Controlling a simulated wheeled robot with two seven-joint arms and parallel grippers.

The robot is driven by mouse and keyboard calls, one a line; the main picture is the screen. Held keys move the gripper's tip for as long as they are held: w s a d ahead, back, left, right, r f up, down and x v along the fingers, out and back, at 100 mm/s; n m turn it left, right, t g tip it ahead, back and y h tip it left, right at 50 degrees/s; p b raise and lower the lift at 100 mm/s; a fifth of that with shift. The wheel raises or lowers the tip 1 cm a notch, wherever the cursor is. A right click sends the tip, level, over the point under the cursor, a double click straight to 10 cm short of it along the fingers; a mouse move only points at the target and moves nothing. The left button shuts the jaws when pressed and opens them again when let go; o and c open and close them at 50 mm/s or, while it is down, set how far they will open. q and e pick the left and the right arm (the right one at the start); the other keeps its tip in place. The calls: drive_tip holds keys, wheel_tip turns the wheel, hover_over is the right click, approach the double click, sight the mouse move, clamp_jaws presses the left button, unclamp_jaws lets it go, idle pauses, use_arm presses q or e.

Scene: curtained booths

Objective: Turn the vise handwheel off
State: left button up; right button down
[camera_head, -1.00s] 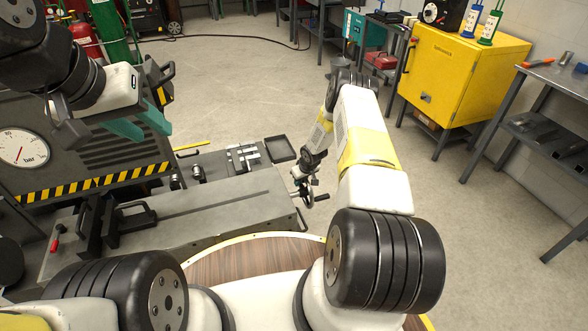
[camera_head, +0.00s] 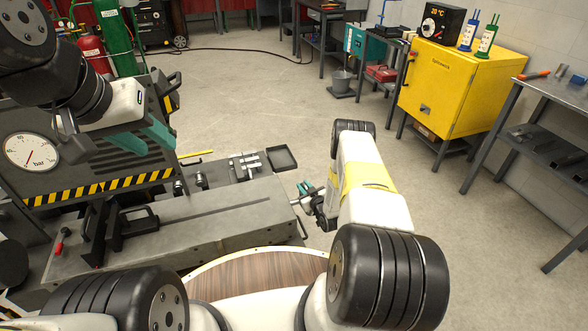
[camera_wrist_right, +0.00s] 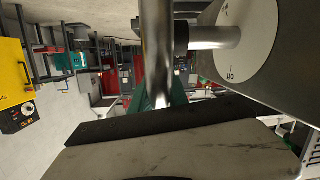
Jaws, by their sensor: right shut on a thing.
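The vise (camera_head: 225,207) is a long dark grey bed in the head view, with black jaws (camera_head: 100,225) at its left. Its handwheel is at the right end, mostly hidden by my right gripper (camera_head: 304,190). In the right wrist view, a shiny metal bar of the handwheel (camera_wrist_right: 157,45) crosses in front of my green fingers (camera_wrist_right: 178,95). My right gripper is shut on the handwheel. My left gripper (camera_head: 142,138) is open and empty above the machine.
A striped machine with a bar gauge (camera_head: 32,150) stands behind the vise at left. An empty black tray (camera_head: 282,159) and small metal parts lie behind the bed. A yellow cabinet (camera_head: 455,90) and a grey table (camera_head: 555,95) stand at right. The floor between is clear.

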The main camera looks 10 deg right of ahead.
drive_tip(key=s+t, duration=0.1)
drive_tip(key=t, duration=0.1)
drive_tip(key=s+d+t, duration=0.1)
drive_tip(key=t, duration=0.1)
drive_tip(key=shift+s, duration=0.2)
drive_tip(key=shift+s+d+t+y, duration=0.1)
drive_tip(key=shift+s+t+y, duration=0.25)
drive_tip(key=shift+t, duration=0.55)
drive_tip(key=shift+s+t+y, duration=0.15)
drive_tip(key=shift+s+t, duration=0.3)
drive_tip(key=shift+t, duration=0.45)
drive_tip(key=c, duration=1.3)
unclamp_jaws()
drive_tip(key=shift+d, duration=0.1)
drive_tip(key=shift+c, duration=0.2)
